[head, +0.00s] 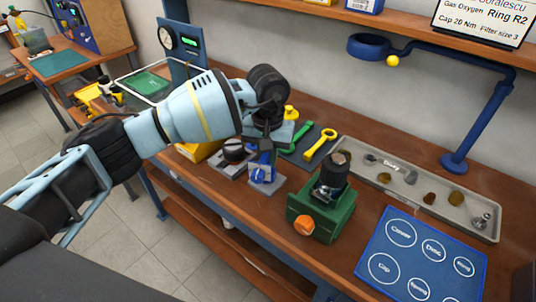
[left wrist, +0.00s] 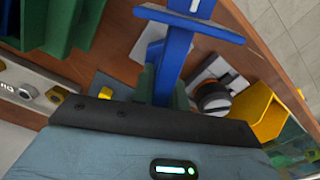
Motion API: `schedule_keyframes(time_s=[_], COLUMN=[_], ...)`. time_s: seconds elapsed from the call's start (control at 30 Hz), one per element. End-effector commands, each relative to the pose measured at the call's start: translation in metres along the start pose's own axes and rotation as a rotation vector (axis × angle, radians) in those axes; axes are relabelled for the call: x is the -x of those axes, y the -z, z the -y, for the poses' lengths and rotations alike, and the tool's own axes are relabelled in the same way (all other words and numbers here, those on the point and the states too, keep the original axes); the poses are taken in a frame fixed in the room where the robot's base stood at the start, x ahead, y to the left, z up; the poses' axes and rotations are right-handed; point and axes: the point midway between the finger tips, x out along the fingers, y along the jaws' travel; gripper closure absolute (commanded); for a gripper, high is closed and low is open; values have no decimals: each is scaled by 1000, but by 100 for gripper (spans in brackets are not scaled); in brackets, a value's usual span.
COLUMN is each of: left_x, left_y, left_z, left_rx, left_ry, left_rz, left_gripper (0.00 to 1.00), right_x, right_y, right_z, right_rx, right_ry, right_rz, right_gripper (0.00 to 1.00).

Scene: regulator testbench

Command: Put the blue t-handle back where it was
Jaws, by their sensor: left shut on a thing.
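The blue t-handle (head: 263,159) is under my left gripper (head: 264,143), above or at a small grey block (head: 266,182) on the workbench. In the left wrist view the blue t-handle (left wrist: 174,55) runs away from the jaws, with its crossbar across the shaft. My left gripper (left wrist: 162,88) is shut on it there, between greenish fingertips. I cannot tell whether the handle is seated in the block or held just above it, since the gripper and arm hide part of it. My right gripper is not in view.
A grey block with a black knob (head: 233,150) stands close on the left. Green and yellow spanners (head: 321,146) lie behind. A parts tray (head: 430,205) and blue labelled mat (head: 408,242) are further right.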

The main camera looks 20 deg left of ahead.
Motion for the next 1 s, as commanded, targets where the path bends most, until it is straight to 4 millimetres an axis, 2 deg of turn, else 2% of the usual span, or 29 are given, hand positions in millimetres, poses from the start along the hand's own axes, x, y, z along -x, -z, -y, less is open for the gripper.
schedule_keyframes(time_s=[0.03, 0.07, 0.2, 0.57, 0.77, 1.0], left_x=[-1, -1, 0, 5, 31, 80], left_y=[0, 0, 0, 0, 1, 1], left_z=[0, 0, 0, 0, 0, 0], left_rx=[0, 0, 0, 1, 0, 1], left_ry=[-1, 0, 0, -1, -2, -1], left_rz=[-1, 0, -1, -3, -4, -3], left_gripper=[100, 82, 64, 64, 64, 64], right_x=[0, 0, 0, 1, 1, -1], right_y=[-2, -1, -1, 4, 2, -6], right_z=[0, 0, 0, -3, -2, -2], right_rx=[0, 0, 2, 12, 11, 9], right_ry=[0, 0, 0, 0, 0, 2], right_rz=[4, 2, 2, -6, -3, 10], right_gripper=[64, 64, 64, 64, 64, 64])
